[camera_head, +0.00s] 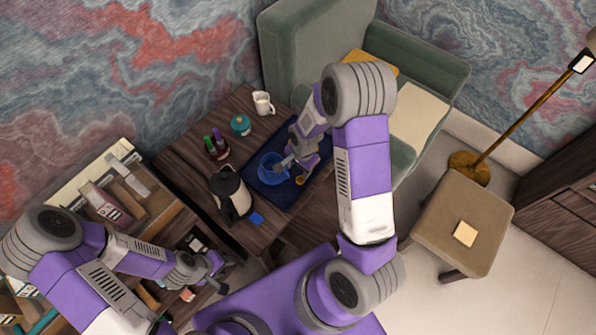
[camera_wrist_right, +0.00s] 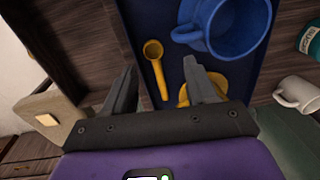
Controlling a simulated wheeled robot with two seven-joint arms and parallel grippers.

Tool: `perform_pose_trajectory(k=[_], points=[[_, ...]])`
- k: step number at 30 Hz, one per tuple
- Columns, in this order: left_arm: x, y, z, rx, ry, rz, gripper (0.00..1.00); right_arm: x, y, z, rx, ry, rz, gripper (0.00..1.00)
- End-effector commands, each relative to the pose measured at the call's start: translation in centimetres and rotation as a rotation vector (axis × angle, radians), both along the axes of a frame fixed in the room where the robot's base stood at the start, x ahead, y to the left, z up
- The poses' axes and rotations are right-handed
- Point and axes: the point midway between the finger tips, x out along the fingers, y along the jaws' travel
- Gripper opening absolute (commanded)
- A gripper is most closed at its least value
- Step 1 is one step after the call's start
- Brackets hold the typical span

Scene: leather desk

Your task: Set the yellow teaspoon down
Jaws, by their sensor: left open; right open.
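The yellow teaspoon (camera_wrist_right: 155,65) lies on the dark blue mat (camera_wrist_right: 170,20), its bowl away from my wrist. In the right wrist view it shows between the fingers of my right gripper (camera_wrist_right: 161,80), which is open and not closed on it. A large blue cup (camera_wrist_right: 232,25) stands beside the spoon, with yellow parts of another item (camera_wrist_right: 187,12) showing near it, partly hidden. In the head view my right gripper (camera_head: 288,165) is over the mat (camera_head: 255,182) by the blue cup (camera_head: 268,170). My left gripper (camera_head: 222,268) is open and empty, low by the shelf.
A small blue item (camera_head: 256,218) lies near the front edge. A green armchair (camera_head: 300,50) stands behind; a stool (camera_head: 462,205) is to the right.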

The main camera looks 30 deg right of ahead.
Motion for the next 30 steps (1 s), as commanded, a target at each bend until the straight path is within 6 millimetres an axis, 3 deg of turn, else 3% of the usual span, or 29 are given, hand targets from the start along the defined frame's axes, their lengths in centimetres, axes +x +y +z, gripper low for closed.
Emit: perform_pose_trajectory(k=[3,10,14,18,21,25,30], points=[[0.0,0.0,0.9,0.0,0.0,0.0,0.43,-0.2,-0.1,2.5,0.0,-0.002,0.0,0.57],[0.0,0.0,1.3,0.0,0.0,0.0,0.43,-0.6,0.1,4.0,0.005,0.002,0.016,0.57],[0.0,0.0,1.3,0.0,0.0,0.0,0.43,-2.2,2.2,1.4,0.04,0.011,0.149,0.57],[0.0,0.0,1.3,0.0,0.0,0.0,0.43,-6.0,6.6,-3.2,0.12,-0.005,0.418,0.57],[0.0,0.0,1.3,0.0,0.0,0.0,0.43,-9.0,9.7,-5.5,0.171,-0.036,0.604,0.57],[0.0,0.0,1.3,0.0,0.0,0.0,0.43,-12.1,12.7,-7.1,0.214,-0.083,0.784,0.57],[0.0,0.0,1.3,0.0,0.0,0.0,0.43,-14.2,14.6,-7.7,0.233,-0.128,0.913,0.57]])
